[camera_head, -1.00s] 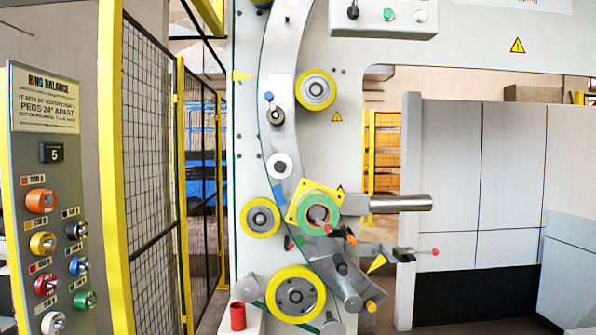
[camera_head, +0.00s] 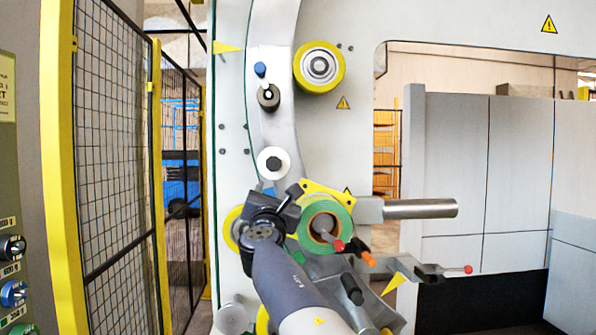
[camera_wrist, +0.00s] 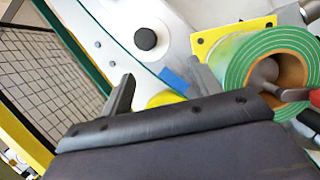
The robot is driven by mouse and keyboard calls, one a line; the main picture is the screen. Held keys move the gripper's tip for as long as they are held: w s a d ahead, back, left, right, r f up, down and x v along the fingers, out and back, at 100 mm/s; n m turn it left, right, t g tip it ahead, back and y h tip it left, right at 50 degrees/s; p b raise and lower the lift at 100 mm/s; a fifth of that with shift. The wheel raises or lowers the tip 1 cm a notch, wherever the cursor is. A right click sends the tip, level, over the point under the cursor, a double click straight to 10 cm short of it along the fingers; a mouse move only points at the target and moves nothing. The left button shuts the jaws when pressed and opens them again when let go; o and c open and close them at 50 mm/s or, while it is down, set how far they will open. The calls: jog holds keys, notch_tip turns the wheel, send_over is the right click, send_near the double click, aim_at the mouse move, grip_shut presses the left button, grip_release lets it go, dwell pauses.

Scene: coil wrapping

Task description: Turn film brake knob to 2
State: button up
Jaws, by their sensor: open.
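A black knob on a round white dial (camera_head: 273,163) sits on the grey curved ring; it looks like the film brake knob, but no number on it is readable. In the wrist view the black knob (camera_wrist: 145,39) is at the top, with its white dial around it. My gripper (camera_head: 276,194) is just below the dial, apart from it, left of the green roll (camera_head: 308,218). In the wrist view my gripper (camera_wrist: 163,86) has its two dark fingers spread with nothing between them. A blue patch (camera_wrist: 174,80) on the ring shows beyond the fingers.
The green roll (camera_wrist: 237,62) on its yellow plate (camera_wrist: 205,42) is close to my right finger. Red-tipped and orange-tipped levers (camera_head: 368,259) stick out below the roll. A yellow roller (camera_head: 319,67) is above. A mesh fence (camera_head: 112,150) stands left.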

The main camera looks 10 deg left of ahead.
aim_at(273, 166)
jog(key=w+a+r+p, duration=0.1)
jog(key=w+p, duration=0.1)
jog(key=w, duration=0.1)
jog(key=w+a+r+n+p, duration=0.1)
jog(key=w+r+p, duration=0.1)
jog(key=w+p, duration=0.1)
jog(key=w+a+r+n+y+p, duration=0.1)
jog(key=w+r+p, duration=0.1)
jog(key=w+p, duration=0.1)
jog(key=shift+r+t, duration=0.1)
jog(key=shift+t, duration=0.3)
jog(key=shift+p+x, duration=0.95)
jog(key=shift+p, duration=0.2)
jog(key=shift+f, duration=0.2)
jog(key=shift+c, duration=0.5)
jog(key=c, duration=0.9)
